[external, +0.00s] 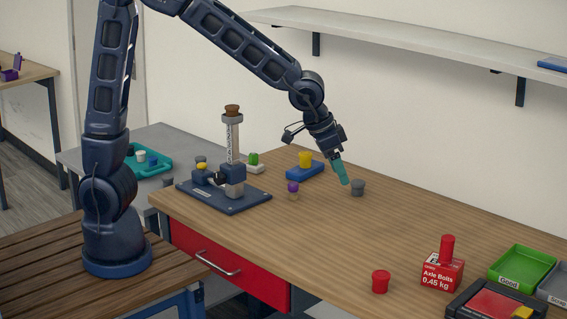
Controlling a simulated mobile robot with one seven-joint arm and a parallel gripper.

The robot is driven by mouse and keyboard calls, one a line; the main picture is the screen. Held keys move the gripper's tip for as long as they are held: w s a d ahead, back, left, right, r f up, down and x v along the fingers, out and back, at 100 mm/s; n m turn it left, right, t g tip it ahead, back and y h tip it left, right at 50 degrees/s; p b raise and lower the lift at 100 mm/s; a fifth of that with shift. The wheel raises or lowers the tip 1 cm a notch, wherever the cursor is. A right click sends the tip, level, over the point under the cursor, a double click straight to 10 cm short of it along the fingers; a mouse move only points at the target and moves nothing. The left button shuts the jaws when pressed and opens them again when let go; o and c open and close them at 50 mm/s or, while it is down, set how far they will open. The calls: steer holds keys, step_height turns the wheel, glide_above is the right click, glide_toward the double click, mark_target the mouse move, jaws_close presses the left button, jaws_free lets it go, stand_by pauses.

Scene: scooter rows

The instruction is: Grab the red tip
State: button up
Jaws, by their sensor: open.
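A small red tip (380,281), shaped like a short cap with a wider rim, stands on the wooden table near its front edge. My gripper (341,173) is over the back middle of the table, pointing down, with teal fingers. It is well behind and to the left of the red tip, apart from it. The fingers overlap in this view, and nothing shows held between them. A similar grey tip (358,188) stands just right of the fingertips. Whether they touch is unclear.
A red Axle Bolts box (442,273) with a red cylinder on top stands right of the red tip. Green (522,268) and grey trays and a black-and-red device (495,304) are farther right. A blue fixture (224,194) with an upright column stands left. The table's middle is clear.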

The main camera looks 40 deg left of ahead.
mark_target(380, 274)
steer(key=shift+s+d+f+m, duration=0.4)
steer(key=shift+s+d+f, duration=0.65)
steer(key=shift+d+f, duration=1.7)
steer(key=shift+s+d+f+m, duration=0.4)
steer(key=shift+s+d+f, duration=0.7)
steer(key=shift+d+f, duration=1.65)
steer(key=shift+s+d+f+m, duration=0.4)
steer(key=shift+s+d+f, duration=1.05)
steer(key=shift+d, duration=2.2)
steer(key=shift+h, duration=0.3)
steer(key=shift+a+x, duration=0.15)
steer(key=shift+x, duration=1.35)
steer(key=shift+a+x, duration=0.1)
steer(key=shift+x, duration=1.4)
steer(key=shift+s+f, duration=0.15)
steer(key=shift+s, duration=0.05)
steer(key=c, duration=1.1)
